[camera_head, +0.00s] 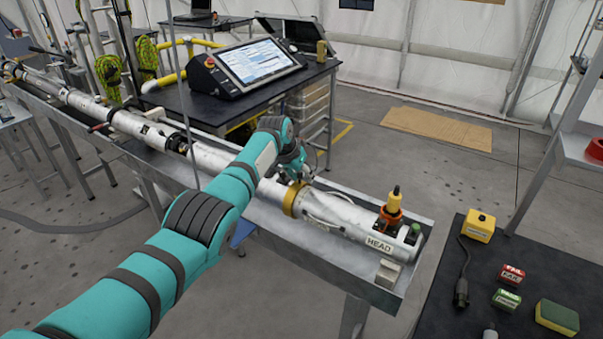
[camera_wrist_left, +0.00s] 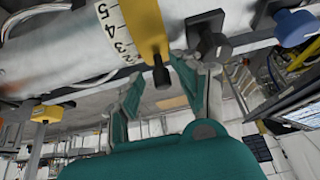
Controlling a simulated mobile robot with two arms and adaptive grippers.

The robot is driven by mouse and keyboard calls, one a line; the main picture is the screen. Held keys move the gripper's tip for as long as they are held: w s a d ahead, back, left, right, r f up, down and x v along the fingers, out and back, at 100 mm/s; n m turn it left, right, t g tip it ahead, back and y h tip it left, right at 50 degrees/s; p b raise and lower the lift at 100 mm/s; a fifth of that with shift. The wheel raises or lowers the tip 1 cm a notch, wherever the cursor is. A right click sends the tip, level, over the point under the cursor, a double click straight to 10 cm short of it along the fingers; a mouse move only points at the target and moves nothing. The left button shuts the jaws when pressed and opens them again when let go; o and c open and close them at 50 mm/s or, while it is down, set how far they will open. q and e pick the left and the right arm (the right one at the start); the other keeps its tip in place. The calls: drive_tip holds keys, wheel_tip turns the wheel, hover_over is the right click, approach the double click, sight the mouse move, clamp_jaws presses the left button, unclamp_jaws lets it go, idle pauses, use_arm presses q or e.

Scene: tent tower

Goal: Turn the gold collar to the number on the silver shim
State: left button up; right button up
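The gold collar (camera_head: 292,198) is a ring around the pale metal tube (camera_head: 345,222), left of the HEAD label. It also shows at the top of the left wrist view (camera_wrist_left: 148,28), with a dark peg (camera_wrist_left: 162,74) sticking out of it. Beside it is a white number scale (camera_wrist_left: 113,32); 5, 4, 3 and 2 are legible. My left gripper (camera_head: 298,172) is at the collar. In the left wrist view its teal fingers (camera_wrist_left: 163,92) are apart, one on each side of the peg, with no clear contact. I cannot make out a silver shim. My right gripper is out of view.
The tube lies in a long metal trough (camera_head: 330,258). An orange and yellow fitting (camera_head: 391,212) stands on its right end. At right, a black table (camera_head: 450,285) holds a yellow box, red and green blocks and a sponge. A monitor (camera_head: 255,62) stands on a bench behind.

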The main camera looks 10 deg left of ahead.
use_arm(q)
drive_tip(key=shift+a, duration=0.15)
drive_tip(key=shift+r, duration=0.25)
drive_tip(key=v, duration=0.7)
drive_tip(key=shift+s+r, duration=0.15)
drive_tip(key=shift+s, duration=0.1)
idle(0.3)
